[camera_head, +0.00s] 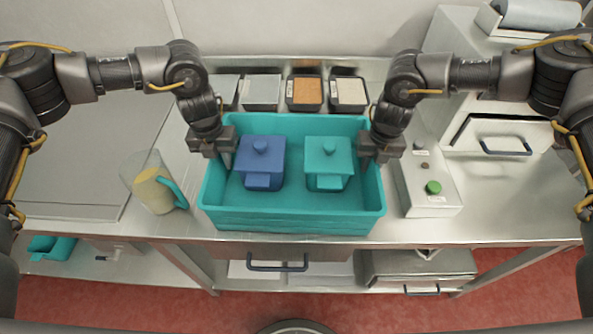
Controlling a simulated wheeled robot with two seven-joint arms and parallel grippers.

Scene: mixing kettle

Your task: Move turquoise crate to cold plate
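The turquoise crate (290,222) stands upright on the steel counter at the centre. It holds a blue lidded container (261,155) on the left and a turquoise lidded container (329,160) on the right. My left gripper (213,150) is at the crate's left rim, with part of it over the inside. My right gripper (378,152) is at the right rim in the same way. The crate wall between the fingers is largely hidden, so I cannot tell whether either gripper is shut on it. A broad flat metal plate (85,160), possibly the cold plate, lies at the left and looks bare.
A clear jug (153,183) with yellowish contents and a turquoise handle stands between plate and crate. A button box (428,190) with a green button is close on the right. Several small trays (304,92) line the back. A drawer (280,262) is below.

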